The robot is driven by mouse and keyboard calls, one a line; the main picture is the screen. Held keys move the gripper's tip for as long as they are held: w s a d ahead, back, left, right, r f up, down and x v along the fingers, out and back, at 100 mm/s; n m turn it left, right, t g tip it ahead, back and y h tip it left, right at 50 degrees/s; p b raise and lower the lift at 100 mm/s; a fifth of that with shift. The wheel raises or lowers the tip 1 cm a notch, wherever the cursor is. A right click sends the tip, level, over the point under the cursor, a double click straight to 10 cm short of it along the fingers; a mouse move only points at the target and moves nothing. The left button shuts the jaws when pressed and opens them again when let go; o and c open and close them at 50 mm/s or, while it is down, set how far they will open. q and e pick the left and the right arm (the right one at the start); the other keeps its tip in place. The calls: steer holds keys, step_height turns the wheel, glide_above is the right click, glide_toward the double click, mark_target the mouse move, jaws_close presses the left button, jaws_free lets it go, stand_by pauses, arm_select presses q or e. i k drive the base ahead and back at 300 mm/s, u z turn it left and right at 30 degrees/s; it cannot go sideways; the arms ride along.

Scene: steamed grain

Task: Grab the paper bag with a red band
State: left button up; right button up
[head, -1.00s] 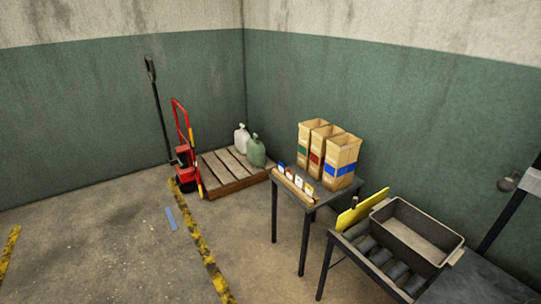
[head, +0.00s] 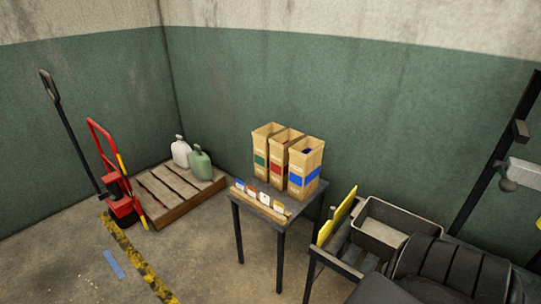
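Three tall brown paper bags stand upright side by side on a small dark table (head: 262,222). The paper bag with a red band (head: 277,168) is the middle one. The bag with a green band (head: 260,160) is on its left and the bag with a blue band (head: 303,180) is on its right, partly overlapping it. Neither of my grippers can be made out in the head view. A dark ribbed part at the lower right covers some of the area there.
A wooden strip with several small cards (head: 262,199) lies along the table's front edge. A roller stand with a grey bin (head: 368,237) and a yellow board (head: 336,217) is to the right.

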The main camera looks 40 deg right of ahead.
mark_target(286, 160)
steer(key=u, duration=0.05)
steer(key=i, duration=0.65)
steer(key=z, duration=2.25)
